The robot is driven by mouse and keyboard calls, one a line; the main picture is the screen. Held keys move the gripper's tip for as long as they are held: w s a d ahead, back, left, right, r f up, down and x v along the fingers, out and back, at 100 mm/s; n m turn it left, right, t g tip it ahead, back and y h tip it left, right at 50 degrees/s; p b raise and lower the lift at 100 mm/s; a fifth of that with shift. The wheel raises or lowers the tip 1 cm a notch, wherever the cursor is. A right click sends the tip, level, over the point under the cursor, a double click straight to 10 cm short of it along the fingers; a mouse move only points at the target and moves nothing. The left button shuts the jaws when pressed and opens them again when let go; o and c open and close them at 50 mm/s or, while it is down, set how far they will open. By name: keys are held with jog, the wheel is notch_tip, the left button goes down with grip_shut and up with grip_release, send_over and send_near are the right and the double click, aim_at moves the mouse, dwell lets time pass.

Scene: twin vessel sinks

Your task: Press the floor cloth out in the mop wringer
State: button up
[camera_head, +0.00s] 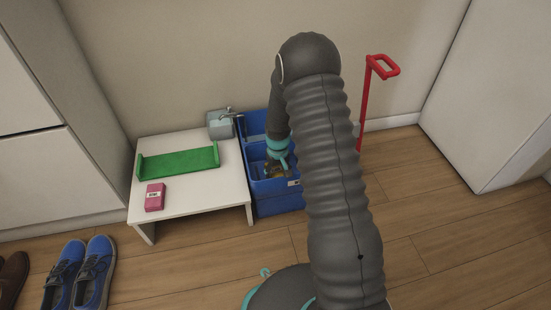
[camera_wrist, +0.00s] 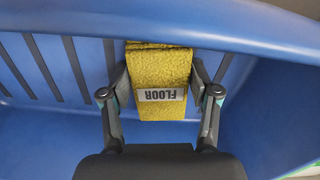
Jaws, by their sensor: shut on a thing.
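The yellow floor cloth (camera_wrist: 160,70) is a folded terry block with a "FLOOR" label. My gripper (camera_wrist: 160,90) is shut on it, with one finger at each side. The cloth is inside the blue mop wringer (camera_wrist: 60,130), by its slotted wall; whether it touches the wall or floor I cannot tell. In the head view my gripper (camera_head: 279,158) reaches down into the blue wringer (camera_head: 257,190), and the cloth is mostly hidden there. A red lever with a loop handle (camera_head: 366,95) stands upright to the right; its lower end is hidden behind my arm.
A low white table (camera_head: 218,192) stands left of the wringer. On it are a green tray (camera_head: 180,162), a pink packet (camera_head: 155,197) and a grey box with a tap (camera_head: 220,124). Blue shoes (camera_head: 95,270) lie front left. The wooden floor (camera_head: 440,240) at right is clear.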

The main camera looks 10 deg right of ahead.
aim_at(275, 173)
jog(key=shift+d, duration=0.8)
jog(key=shift+a+f, duration=0.1)
jog(key=shift+a, duration=0.8)
jog(key=shift+a, duration=0.1)
jog(key=shift+a, duration=0.25)
jog(key=shift+r+p, duration=2)
jog(key=shift+r, duration=2.1)
jog(key=shift+r, duration=0.1)
